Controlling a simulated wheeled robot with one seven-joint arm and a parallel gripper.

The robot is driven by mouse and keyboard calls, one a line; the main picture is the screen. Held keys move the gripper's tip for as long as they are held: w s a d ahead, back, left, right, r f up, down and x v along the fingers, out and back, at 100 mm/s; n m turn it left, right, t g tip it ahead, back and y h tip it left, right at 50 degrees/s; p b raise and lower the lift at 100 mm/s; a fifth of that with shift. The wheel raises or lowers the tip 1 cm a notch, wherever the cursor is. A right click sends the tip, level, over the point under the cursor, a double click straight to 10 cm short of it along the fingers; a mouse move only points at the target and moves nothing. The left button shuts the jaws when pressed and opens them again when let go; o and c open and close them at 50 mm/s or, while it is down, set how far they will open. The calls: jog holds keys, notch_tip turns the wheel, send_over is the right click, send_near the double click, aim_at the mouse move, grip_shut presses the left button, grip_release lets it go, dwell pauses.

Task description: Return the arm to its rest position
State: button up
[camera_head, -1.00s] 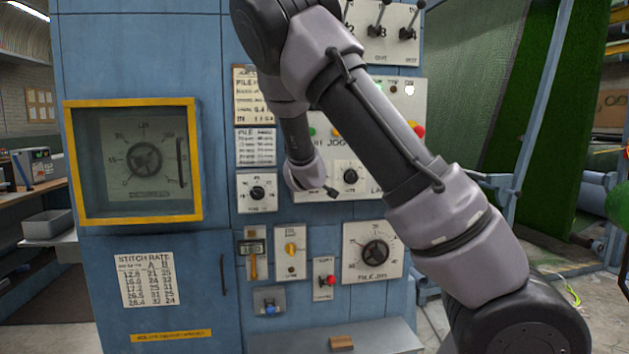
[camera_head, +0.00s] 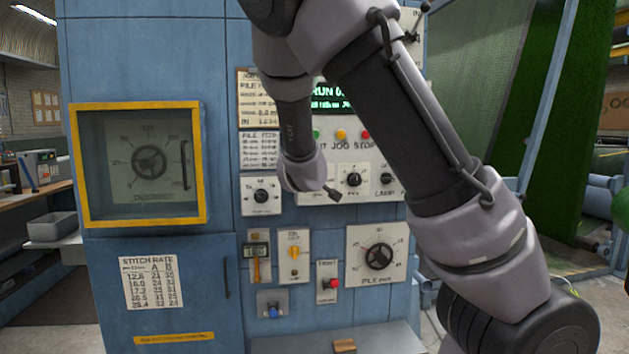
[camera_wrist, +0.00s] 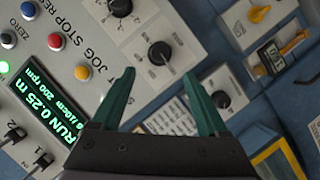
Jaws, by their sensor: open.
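My arm (camera_head: 410,130) reaches from the lower right across the front of the blue machine and bends down to its wrist (camera_head: 303,175). The wrist is in front of the control panel, by the row of black knobs. In the wrist view my gripper (camera_wrist: 160,76) has two green fingers spread apart with nothing between them. The panel, with a black knob (camera_wrist: 160,53), lies beyond the fingertips. I cannot tell the exact gap to it. In the head view the fingers are mostly hidden.
The panel has a lit green display (camera_wrist: 55,115), coloured buttons, a large dial (camera_head: 379,256), a yellow switch (camera_head: 294,252) and a red button (camera_head: 333,284). A yellow-framed window (camera_head: 140,163) is at left. A small brown block (camera_head: 344,346) lies on the ledge below.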

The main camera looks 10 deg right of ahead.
jog(key=shift+s+a, duration=0.1)
jog(key=shift+s, duration=0.15)
jog(key=s+d+f+m+g+y, duration=0.4)
jog(key=d+f+m+g, duration=0.1)
jog(key=f, duration=0.2)
jog(key=s+d+r+m, duration=0.1)
jog(key=s+r, duration=0.3)
jog(key=s, duration=0.4)
jog(key=s+d+r+m+g+y, duration=0.1)
jog(key=s+d+r+m, duration=0.1)
jog(key=s+r, duration=0.3)
jog(key=s+d+r+m+g+y, duration=0.1)
jog(key=s+r, duration=0.4)
jog(key=s, duration=0.8)
jog(key=shift+d+m, duration=0.2)
jog(key=shift+m, duration=0.6)
